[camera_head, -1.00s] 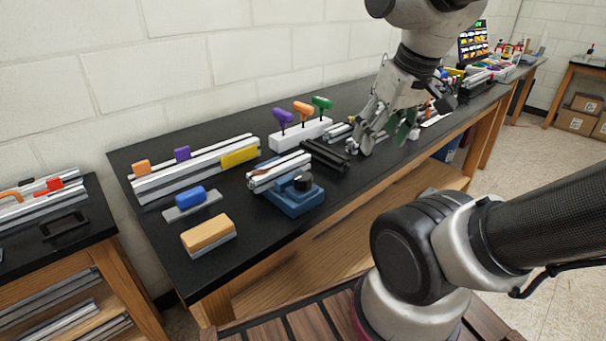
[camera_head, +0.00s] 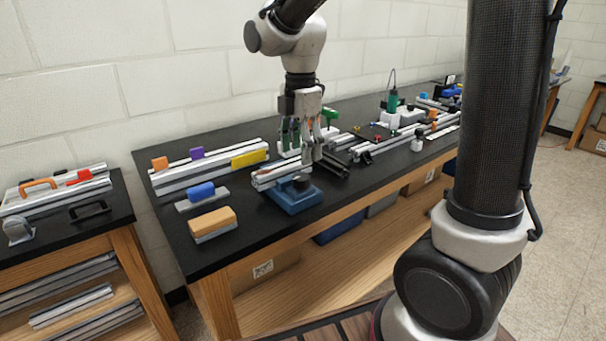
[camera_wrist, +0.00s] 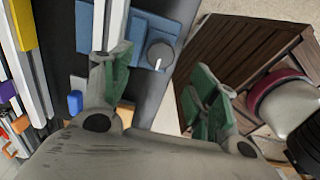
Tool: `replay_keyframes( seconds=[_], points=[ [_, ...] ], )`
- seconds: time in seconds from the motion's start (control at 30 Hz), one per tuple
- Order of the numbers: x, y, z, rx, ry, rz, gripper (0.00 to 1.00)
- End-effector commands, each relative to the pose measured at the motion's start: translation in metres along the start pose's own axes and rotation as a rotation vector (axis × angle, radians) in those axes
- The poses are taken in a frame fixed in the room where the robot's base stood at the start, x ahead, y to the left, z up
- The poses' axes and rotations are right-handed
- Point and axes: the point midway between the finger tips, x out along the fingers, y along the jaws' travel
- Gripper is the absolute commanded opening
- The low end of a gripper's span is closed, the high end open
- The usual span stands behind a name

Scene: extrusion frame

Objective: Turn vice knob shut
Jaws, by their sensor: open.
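The blue vice (camera_head: 293,201) stands on the black bench near its front edge, with a pale metal extrusion (camera_head: 280,174) across its jaws. Its round black knob (camera_head: 302,183) faces the front side. In the wrist view the vice (camera_wrist: 88,25) is at the upper middle, and the dark knob (camera_wrist: 161,52) carries a short white mark. My gripper (camera_head: 303,150) points down above and behind the vice, apart from the knob. It is open and empty, with green pads on its fingers. In the wrist view the knob lies beyond the gap between my fingertips (camera_wrist: 160,85).
A long extrusion with a yellow block (camera_head: 249,158) is at the back left. A blue block (camera_head: 201,190) and an orange-topped block (camera_head: 212,222) lie left of the vice. A green-handled tool (camera_head: 330,114) stands behind my gripper. Dark bars (camera_head: 330,164) lie just right of the vice.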

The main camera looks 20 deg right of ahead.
Motion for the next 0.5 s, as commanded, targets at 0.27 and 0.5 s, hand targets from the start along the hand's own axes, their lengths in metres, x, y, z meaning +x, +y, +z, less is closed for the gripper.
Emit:
replay_keyframes(
  seconds=[0.27, 0.5],
  points=[
    [0.047, -0.001, 0.000, 0.003, 0.000, -0.005, 0.60],
    [0.069, -0.001, 0.000, 0.004, 0.000, -0.001, 0.60]
  ],
)
